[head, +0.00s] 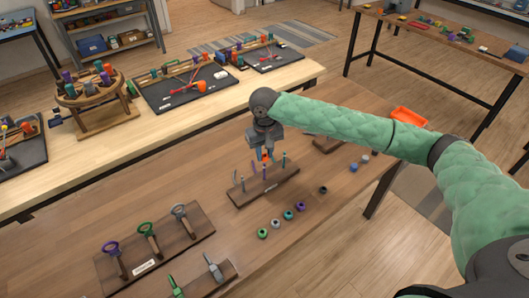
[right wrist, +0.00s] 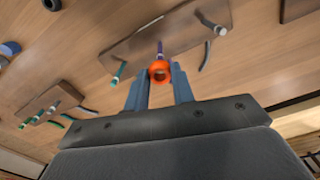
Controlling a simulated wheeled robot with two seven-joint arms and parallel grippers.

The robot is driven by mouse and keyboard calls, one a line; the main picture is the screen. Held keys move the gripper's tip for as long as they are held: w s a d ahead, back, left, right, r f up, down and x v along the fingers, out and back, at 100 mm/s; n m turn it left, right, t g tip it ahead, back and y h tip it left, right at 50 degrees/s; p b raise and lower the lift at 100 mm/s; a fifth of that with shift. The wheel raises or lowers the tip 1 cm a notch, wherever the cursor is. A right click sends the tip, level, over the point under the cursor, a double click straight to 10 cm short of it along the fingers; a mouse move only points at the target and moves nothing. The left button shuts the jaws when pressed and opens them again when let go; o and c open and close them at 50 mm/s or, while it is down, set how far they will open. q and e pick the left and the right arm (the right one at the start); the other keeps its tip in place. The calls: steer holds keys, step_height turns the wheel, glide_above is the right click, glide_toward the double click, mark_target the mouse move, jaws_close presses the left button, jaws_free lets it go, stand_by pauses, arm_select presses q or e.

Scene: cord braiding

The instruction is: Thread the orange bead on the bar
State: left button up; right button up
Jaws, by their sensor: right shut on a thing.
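My right gripper (head: 267,153) is shut on the orange bead (head: 265,157). The wooden bar (head: 262,187) lies on the table below, with several thin upright coloured pegs. A purple peg (right wrist: 160,47) shows just beyond the bead in the right wrist view, nearly in line with its hole. I cannot tell whether bead and peg touch. My left gripper is not in view.
Loose beads lie in a row right of the bar, among them a green one (head: 262,233) and a black one (head: 323,190). A rack of ring-handled tools (head: 155,250) stands at the front left. An orange tray (head: 409,117) is at the right.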

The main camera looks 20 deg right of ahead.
steer(key=shift+f, duration=1.2)
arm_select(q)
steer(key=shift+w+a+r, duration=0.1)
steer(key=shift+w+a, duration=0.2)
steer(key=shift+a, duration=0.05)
arm_select(e)
steer(key=shift+o, duration=0.6)
